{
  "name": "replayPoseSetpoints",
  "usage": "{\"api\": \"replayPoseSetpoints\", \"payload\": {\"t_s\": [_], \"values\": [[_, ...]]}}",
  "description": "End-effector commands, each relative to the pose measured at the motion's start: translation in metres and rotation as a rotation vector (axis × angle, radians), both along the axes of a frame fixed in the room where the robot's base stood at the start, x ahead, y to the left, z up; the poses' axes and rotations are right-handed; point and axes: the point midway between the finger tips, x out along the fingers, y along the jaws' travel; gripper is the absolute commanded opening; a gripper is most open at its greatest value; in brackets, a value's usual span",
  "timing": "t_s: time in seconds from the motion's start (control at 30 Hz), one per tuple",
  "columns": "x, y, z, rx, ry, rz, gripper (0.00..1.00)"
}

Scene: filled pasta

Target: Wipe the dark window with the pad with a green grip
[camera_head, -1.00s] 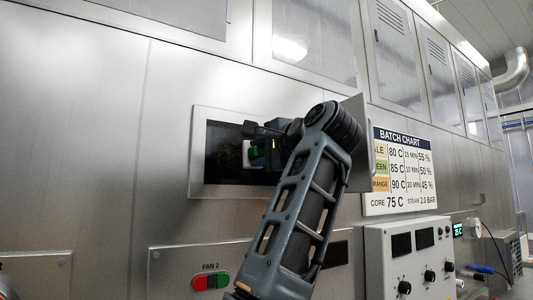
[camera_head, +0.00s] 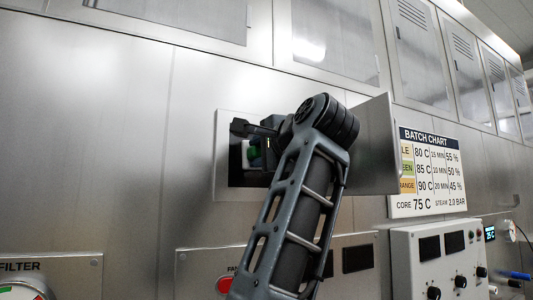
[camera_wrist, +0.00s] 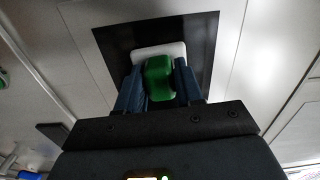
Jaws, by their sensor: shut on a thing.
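The dark window (camera_head: 236,163) is a black rectangle in a pale metal frame on the steel wall, partly hidden by my arm in the head view. In the wrist view the dark window (camera_wrist: 198,60) lies straight ahead. The pad (camera_wrist: 150,49) is white with a green grip (camera_wrist: 159,78). My gripper (camera_wrist: 159,85) is shut on the green grip, a blue finger on each side. The pad lies over the dark window in the wrist view; I cannot tell whether it touches. The green grip (camera_head: 254,154) also shows in the head view.
An open metal door panel (camera_head: 372,145) stands out at the window's right. A batch chart (camera_head: 430,172) hangs to its right. Below are a fan panel (camera_head: 197,270) with buttons and a control box (camera_head: 445,262) with knobs. The wall to the left is bare.

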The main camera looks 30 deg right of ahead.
Motion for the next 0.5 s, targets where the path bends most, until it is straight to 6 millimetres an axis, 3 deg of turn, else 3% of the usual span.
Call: {"api": "replayPoseSetpoints", "payload": {"t_s": [0.5], "values": [[0.000, 0.035, -0.001, -0.002, 0.003, 0.007, 0.12]]}}
